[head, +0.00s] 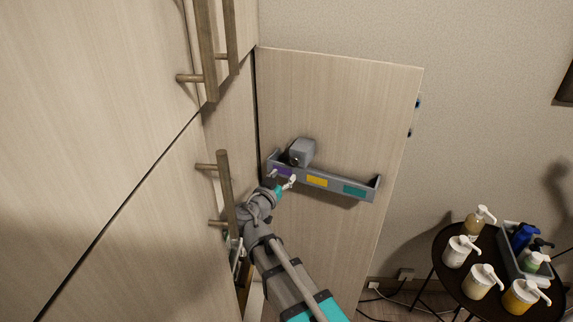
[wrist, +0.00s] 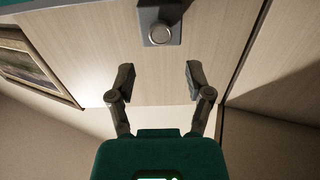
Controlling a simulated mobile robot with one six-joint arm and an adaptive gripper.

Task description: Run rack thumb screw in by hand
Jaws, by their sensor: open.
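The grey rack (head: 335,186) is fixed to the wooden door panel and carries purple, yellow and teal labels. A grey block (head: 303,151) stands at its left part. In the wrist view a round silver knob, the thumb screw (wrist: 160,34), sits on a grey block (wrist: 172,10) against the wood. My gripper (head: 283,178) is in front of the rack's left end, near the purple label. In the wrist view my gripper (wrist: 160,80) is open, its two fingers apart with nothing between them. The screw lies beyond the fingertips, roughly centred between them, with no contact visible. How deep the screw sits cannot be told.
Cabinet doors with bar handles (head: 225,190) stand close on the left of my arm. At the lower right a dark round table (head: 448,262) holds several pump bottles and a grey caddy (head: 511,264).

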